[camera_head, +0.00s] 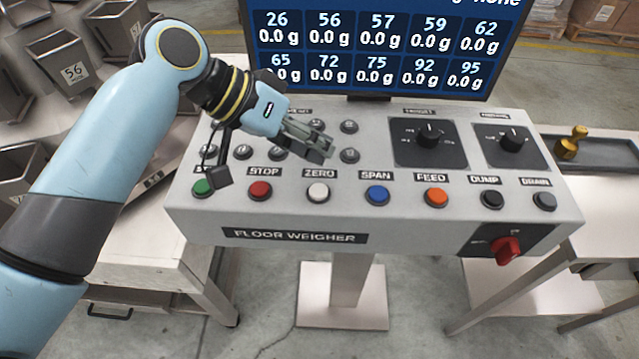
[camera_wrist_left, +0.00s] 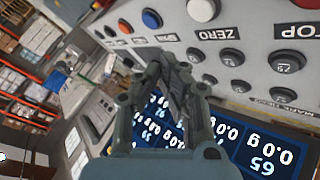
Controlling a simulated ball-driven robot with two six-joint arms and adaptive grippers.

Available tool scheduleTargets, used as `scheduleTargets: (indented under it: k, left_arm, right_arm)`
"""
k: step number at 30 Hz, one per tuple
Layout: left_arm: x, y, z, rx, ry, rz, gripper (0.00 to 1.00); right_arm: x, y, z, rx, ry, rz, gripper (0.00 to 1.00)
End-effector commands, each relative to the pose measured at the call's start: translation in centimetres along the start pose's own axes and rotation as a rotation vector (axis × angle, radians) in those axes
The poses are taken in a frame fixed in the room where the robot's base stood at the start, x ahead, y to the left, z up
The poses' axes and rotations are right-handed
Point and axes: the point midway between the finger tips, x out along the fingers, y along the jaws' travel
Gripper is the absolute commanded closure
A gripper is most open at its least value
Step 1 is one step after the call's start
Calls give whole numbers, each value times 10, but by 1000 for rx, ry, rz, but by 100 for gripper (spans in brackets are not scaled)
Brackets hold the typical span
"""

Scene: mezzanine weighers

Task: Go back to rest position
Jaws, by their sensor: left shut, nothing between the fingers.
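My left gripper (camera_head: 318,146) is shut and empty. It hovers over the grey floor weigher panel (camera_head: 420,222), above the small round dark buttons behind the ZERO button (camera_head: 318,192). Its shut fingers also show in the left wrist view (camera_wrist_left: 172,75), with the panel's buttons beyond them. My left arm reaches in from the left and covers part of the panel's left end. I cannot tell from the views whether the fingertips touch the panel. My right gripper is not in view.
A blue display screen (camera_head: 375,45) stands behind the panel. A red rotary switch (camera_head: 507,250) is at the front right. A dark tray (camera_head: 605,152) with a brass weight (camera_head: 571,142) lies on the right table. Metal bins (camera_head: 62,62) stand at left.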

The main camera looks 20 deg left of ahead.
Motion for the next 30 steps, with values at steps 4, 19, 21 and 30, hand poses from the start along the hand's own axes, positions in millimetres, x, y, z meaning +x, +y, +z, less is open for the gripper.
scheduleTargets:
  k: [4,19,21,30]
  left_arm:
    - [0,0,0,0,0,0,100]
    - [-66,-28,113,-35,-146,-393,100]
    - [-83,-31,129,-44,-164,-467,100]
    - [-159,-32,178,-81,-210,-737,100]
  right_arm:
    - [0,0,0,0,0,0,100]
    - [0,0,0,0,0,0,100]
    - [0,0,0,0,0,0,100]
    - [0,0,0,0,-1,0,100]
